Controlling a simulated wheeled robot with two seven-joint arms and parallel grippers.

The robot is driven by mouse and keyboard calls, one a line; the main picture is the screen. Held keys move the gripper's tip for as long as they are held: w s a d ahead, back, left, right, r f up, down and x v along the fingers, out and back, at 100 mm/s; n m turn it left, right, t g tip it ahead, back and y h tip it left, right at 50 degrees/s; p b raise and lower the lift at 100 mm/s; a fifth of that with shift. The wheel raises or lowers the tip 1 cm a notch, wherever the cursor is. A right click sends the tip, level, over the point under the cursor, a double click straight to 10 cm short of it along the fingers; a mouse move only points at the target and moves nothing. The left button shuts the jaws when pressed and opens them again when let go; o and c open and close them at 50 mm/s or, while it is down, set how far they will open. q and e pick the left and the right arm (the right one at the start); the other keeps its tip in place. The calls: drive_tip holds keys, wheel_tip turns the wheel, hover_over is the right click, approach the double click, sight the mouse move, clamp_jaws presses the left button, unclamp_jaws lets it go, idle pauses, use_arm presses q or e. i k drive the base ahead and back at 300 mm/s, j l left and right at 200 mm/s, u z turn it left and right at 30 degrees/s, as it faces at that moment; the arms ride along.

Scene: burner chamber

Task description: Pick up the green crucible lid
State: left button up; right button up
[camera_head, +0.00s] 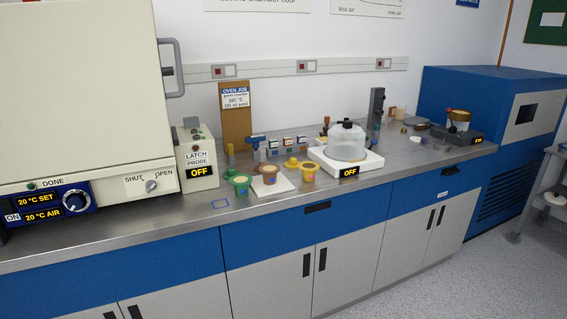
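A small green crucible (240,186) with tan contents stands near the front of the steel bench. A small green piece (230,173), which looks like the green crucible lid, sits at its back left edge; it is too small to tell whether it touches the crucible. A crucible with a brown top (270,174) stands on a white tile (285,187), and a yellow crucible (308,173) stands right of it. A yellow lid (291,162) lies behind them. Neither of my grippers shows in the head view.
The latch probe box (198,158) and large oven (75,90) stand left. Small coloured blocks (290,144) stand behind.

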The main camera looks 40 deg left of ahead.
sight(230, 171)
drive_tip(key=i+l+u, duration=0.1)
drive_tip(key=i+u, duration=0.25)
drive_tip(key=i+l+u, duration=0.3)
drive_tip(key=i, duration=0.25)
drive_tip(key=i+l+u, duration=0.2)
drive_tip(key=i+u, duration=0.15)
drive_tip(key=i, duration=0.1)
